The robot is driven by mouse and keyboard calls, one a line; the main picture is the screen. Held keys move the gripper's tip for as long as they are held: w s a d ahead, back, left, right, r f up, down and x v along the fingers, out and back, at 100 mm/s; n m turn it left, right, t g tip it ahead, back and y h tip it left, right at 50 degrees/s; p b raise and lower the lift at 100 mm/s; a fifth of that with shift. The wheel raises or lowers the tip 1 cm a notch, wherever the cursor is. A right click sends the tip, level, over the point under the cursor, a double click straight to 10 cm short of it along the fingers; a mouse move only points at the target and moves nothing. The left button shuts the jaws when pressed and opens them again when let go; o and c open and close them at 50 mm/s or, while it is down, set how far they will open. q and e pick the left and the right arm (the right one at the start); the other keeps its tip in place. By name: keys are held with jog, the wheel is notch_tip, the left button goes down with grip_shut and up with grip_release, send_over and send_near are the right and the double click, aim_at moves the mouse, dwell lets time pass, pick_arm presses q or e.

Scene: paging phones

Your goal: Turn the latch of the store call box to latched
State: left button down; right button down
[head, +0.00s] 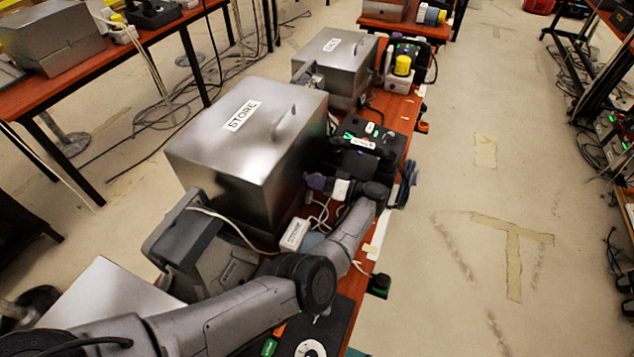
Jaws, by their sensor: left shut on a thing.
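The store call box (240,150) is a large brushed-metal box with a white STORE label (242,115) and a handle on its lid. It stands at the middle of the view on a long red-brown bench. My left arm reaches up from the bottom left, and my left gripper (318,182) is at the box's right-hand face, with a purple part at its tip. It is shut on a small part there, which looks like the latch. The latch itself is hidden by the gripper, so its angle cannot be told. My right gripper is not in view.
A smaller metal box (336,66) with a label stands behind on the same bench. A black device (365,150) with a green light sits close right of my gripper. A grey desk unit (190,240) and loose white cables are in front.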

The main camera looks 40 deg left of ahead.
pick_arm(q)
jog(key=n+b, duration=0.1)
jog(key=n, duration=0.2)
jog(key=shift+f+n, duration=0.1)
jog(key=shift+n, duration=0.3)
jog(key=n+b, duration=0.1)
jog(key=n, duration=0.3)
jog(key=shift+n+b, duration=0.45)
jog(key=shift+n, duration=0.55)
jog(key=c, duration=1.1)
grip_release()
